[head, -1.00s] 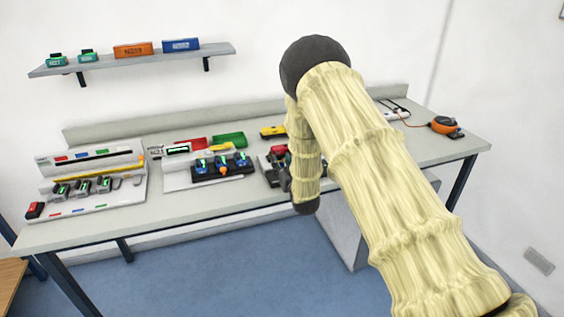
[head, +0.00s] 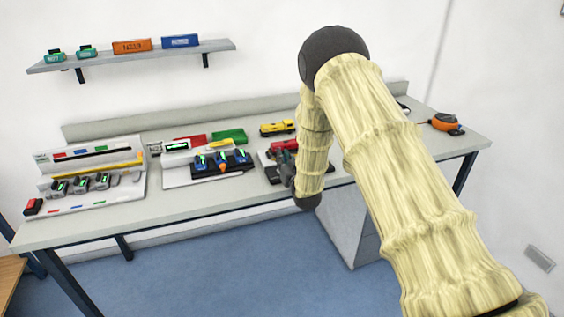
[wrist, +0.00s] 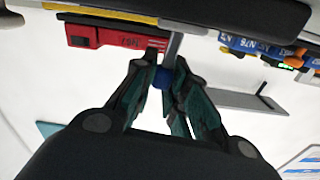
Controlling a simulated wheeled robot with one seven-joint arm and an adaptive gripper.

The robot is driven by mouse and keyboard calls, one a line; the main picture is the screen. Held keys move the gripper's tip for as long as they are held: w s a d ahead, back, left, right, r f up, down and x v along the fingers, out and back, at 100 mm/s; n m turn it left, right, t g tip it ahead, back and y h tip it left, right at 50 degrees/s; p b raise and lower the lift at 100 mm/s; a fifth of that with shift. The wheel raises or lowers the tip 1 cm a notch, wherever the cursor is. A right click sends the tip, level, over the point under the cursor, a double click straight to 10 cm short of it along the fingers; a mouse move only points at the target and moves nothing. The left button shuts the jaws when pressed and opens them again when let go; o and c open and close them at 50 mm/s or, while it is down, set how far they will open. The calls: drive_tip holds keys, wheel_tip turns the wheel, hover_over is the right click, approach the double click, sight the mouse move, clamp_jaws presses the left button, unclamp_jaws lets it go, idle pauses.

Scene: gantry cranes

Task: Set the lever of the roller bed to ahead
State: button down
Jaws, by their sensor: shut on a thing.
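The roller bed (head: 268,170) appears to be the dark unit right of centre on the bench, with a red block (head: 284,145) on it; my arm hides part of it. In the wrist view a grey lever (wrist: 174,48) with a blue knob (wrist: 162,78) stands out beside a red body (wrist: 110,36). My gripper (wrist: 164,82) is shut on the blue knob, its fingers on either side. In the head view my gripper (head: 287,175) is at the unit, partly hidden by my forearm. I cannot read which setting the lever is in.
A panel with blue units and an orange lever (head: 222,168) stands just left. A white console (head: 90,180) is farther left. A red tray (head: 190,142), a green tray (head: 229,136) and a yellow vehicle (head: 277,128) lie behind. An orange tape measure (head: 444,122) lies right.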

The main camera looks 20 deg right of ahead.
drive_tip(key=m+b, duration=0.1)
drive_tip(key=d+m+b, duration=0.1)
drive_tip(key=m, duration=0.1)
drive_tip(key=shift+d+f, duration=0.25)
drive_tip(key=shift+f, duration=0.1)
drive_tip(key=shift+d+m+b, duration=0.15)
drive_tip(key=shift+m+b, duration=0.25)
drive_tip(key=c, duration=1.4)
unclamp_jaws()
drive_tip(key=s, duration=1.2)
drive_tip(key=shift+d, duration=0.25)
